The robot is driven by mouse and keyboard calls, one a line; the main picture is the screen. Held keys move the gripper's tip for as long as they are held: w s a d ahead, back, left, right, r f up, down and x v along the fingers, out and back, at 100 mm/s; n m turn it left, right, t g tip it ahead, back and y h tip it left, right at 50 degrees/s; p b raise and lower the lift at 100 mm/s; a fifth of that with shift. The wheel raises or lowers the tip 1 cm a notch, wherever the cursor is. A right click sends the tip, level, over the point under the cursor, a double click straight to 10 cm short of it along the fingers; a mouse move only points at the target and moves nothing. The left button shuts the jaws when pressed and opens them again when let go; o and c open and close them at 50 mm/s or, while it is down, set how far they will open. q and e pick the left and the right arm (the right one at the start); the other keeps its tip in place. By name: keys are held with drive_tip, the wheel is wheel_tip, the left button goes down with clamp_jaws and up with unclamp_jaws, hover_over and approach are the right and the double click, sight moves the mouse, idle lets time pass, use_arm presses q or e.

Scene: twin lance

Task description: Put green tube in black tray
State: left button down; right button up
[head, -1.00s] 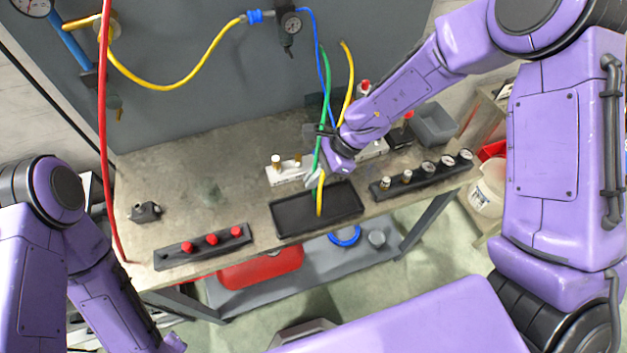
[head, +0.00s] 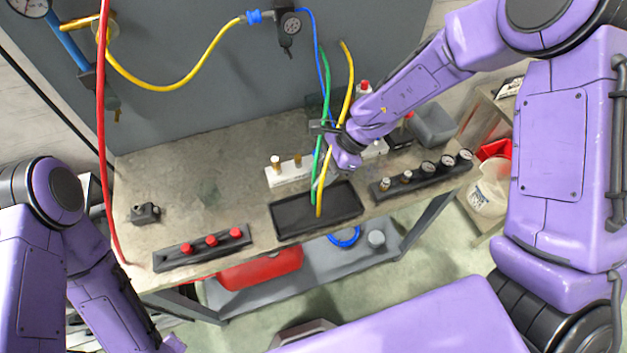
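The green tube (head: 317,160) hangs down from behind my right gripper. Its lower end is over or in the black tray (head: 281,234), near the tray's back middle; I cannot tell whether it touches the bottom. The yellow tube (head: 346,90) also ends in the tray, just right of the green one. My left gripper is out of view below the frame.
A strip with red knobs (head: 211,240) lies left of the tray, and a strip of gauges (head: 427,170) lies right. A white block with brass fittings (head: 288,174) stands behind the tray. A red hose (head: 103,150) hangs at the left. The bench's left middle is mostly clear.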

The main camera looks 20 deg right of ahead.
drive_tip(key=v, duration=0.9)
